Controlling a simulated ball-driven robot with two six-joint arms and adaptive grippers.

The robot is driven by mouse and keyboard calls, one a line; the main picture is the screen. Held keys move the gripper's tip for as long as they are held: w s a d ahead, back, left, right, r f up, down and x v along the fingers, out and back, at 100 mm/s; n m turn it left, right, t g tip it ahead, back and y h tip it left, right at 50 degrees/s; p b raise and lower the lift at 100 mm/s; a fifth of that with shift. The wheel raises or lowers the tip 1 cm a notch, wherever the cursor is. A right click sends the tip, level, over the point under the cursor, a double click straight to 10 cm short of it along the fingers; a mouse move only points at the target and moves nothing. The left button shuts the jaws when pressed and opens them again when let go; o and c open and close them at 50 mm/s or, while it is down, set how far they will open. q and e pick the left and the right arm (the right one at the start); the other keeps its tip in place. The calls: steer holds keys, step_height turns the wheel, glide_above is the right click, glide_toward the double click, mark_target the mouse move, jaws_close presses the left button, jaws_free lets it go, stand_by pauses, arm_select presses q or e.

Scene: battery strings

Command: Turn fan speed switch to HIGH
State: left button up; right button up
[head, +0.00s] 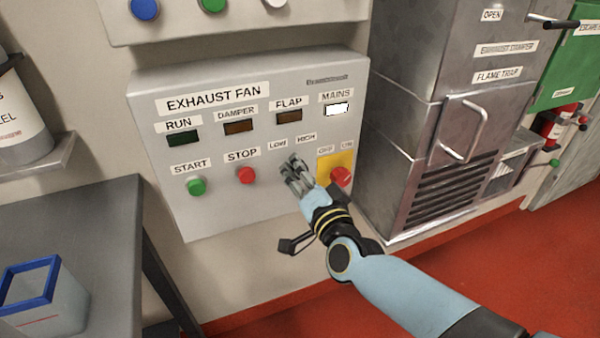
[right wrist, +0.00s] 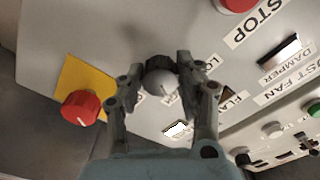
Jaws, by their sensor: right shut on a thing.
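The grey exhaust fan panel (head: 225,215) fills the middle of the head view. Its LOW label (head: 278,146) and HIGH label (head: 307,140) sit just above my right gripper (head: 292,168). In the right wrist view, my right gripper (right wrist: 160,78) is shut on the fan speed switch (right wrist: 160,82), a round grey knob with a dark base, one finger on each side. In the head view the fingers hide the knob, and I cannot tell which label it points to. My left gripper is not in view.
A red knob (head: 342,177) on a yellow plate is close to the right of my gripper; it also shows in the wrist view (right wrist: 82,107). A red STOP button (head: 246,175) and green START button (head: 196,186) are to the left. A metal cabinet (head: 400,130) stands right.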

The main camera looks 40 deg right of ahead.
steer(key=o, duration=1.1)
steer(key=shift+o, duration=0.2)
steer(key=v, duration=1.2)
